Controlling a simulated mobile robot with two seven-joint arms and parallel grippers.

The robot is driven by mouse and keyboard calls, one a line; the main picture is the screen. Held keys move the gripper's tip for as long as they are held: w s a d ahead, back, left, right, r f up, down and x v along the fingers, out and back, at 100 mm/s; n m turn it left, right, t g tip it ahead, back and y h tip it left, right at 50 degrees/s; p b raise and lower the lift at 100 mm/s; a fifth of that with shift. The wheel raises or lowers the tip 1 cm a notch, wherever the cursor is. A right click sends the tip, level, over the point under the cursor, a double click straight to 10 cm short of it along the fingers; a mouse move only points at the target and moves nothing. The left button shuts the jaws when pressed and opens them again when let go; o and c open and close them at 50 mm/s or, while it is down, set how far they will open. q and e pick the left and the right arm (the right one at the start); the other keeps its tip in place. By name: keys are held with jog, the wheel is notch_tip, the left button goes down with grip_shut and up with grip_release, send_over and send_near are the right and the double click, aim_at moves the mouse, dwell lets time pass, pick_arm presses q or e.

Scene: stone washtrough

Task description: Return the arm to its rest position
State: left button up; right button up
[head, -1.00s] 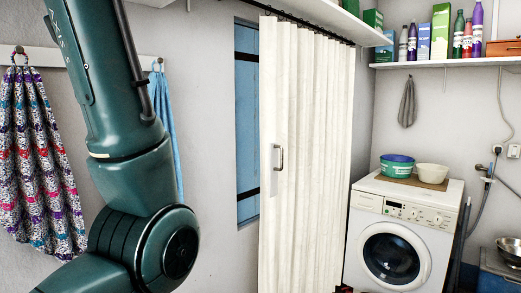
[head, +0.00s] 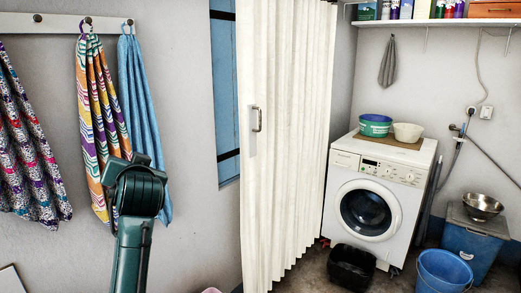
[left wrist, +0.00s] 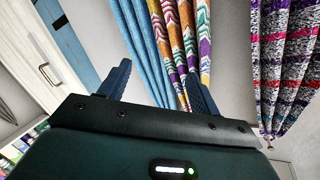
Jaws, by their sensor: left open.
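My left arm (head: 133,225) stands at the lower left of the head view, a dark green link rising to a black joint in front of the hanging cloths. The gripper end of this arm cannot be made out there. In the left wrist view, my left gripper (left wrist: 158,70) has its two dark fingers spread wide apart. Nothing is between them. The hanging cloths show behind the fingers, and I cannot tell how far off they are. My right gripper is in neither view.
A striped cloth (head: 92,130), a blue cloth (head: 140,90) and a patterned cloth (head: 28,150) hang on the left wall. A cream pleated door (head: 290,150) with a handle is mid-view. A washing machine (head: 345,165), black tub (head: 352,268) and blue bucket (head: 443,272) stand right.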

pick_arm(q)
jog(key=s+d+f+m+h+p, duration=0.1)
jog(key=s+d+f+m+h, duration=0.2)
jog(key=f, duration=0.8)
jog(key=s+d+f+m+h+p, duration=0.1)
jog(key=s+d+f+h, duration=0.25)
jog(key=f, duration=0.85)
jog(key=s+d+f+g+h, duration=0.1)
jog(key=s+d+f, duration=0.1)
jog(key=s+f, duration=0.3)
jog(key=s+d+f+g+h, duration=0.1)
jog(key=s+f, duration=0.4)
jog(key=s, duration=0.6)
jog(key=s+d+f+g+h+p, duration=0.1)
jog(key=s+d+f+h, duration=0.2)
jog(key=s, duration=0.5)
jog(key=shift+s+d+f+n+g, duration=0.15)
jog(key=shift+d+f+n+g, duration=0.25)
jog(key=shift+f, duration=0.55)
jog(key=shift+c, duration=0.4)
